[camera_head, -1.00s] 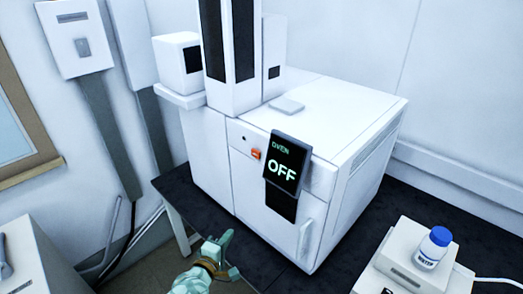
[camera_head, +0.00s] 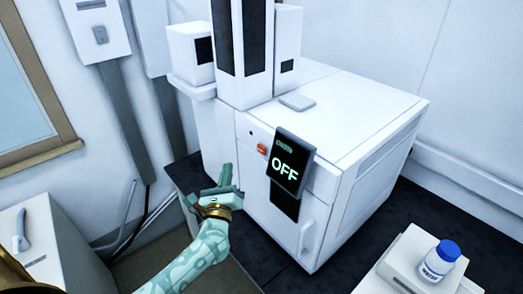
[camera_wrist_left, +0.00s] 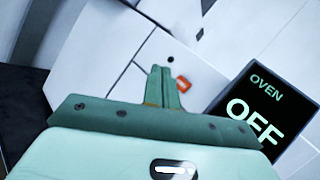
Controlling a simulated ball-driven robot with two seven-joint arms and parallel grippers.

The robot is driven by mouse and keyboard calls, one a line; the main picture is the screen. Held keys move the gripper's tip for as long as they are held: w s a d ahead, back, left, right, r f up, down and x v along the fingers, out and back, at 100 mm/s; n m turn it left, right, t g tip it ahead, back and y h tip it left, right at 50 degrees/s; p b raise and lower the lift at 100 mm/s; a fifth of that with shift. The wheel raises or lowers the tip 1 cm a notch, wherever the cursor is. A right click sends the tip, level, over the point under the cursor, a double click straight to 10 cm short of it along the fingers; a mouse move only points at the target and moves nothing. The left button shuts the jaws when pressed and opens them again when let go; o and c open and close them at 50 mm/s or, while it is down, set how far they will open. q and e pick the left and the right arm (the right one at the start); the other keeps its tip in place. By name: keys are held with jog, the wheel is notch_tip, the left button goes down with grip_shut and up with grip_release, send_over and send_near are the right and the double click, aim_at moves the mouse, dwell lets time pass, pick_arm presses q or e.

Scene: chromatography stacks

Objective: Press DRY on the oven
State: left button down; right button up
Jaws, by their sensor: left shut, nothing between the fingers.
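The oven (camera_head: 350,135) is a large white instrument on a dark bench, with a tilted black display (camera_head: 287,163) on its front reading OFF. The display also shows in the left wrist view (camera_wrist_left: 262,108), reading OVEN and OFF. A small orange-red button (camera_head: 262,149) sits left of the display; it shows in the left wrist view (camera_wrist_left: 183,83) just right of the fingertips. My left gripper (camera_head: 229,170) is green, shut and empty, in front of the oven's left front and below the button, apart from it in the head view. No DRY label is readable. My right gripper is not in view.
A white box with a blue-capped bottle (camera_head: 439,259) stands at the lower right. A white device (camera_head: 35,245) is at the lower left. A handle (camera_head: 304,238) stands out from the oven front. Tall white towers rise behind the display.

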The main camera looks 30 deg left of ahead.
aim_at(262, 150)
pick_arm(q)
jog(key=shift+w, duration=0.1)
jog(key=w+d+b, duration=0.2)
jog(key=w+d, duration=0.1)
jog(key=w, duration=0.5)
jog(key=shift+d+b, duration=0.15)
jog(key=shift+b, duration=0.15)
jog(key=shift+s, duration=0.1)
dwell(1.3)
dwell(0.5)
jog(key=shift+w+d+b, duration=0.15)
jog(key=shift+w+b, duration=0.15)
jog(key=shift+w, duration=0.1)
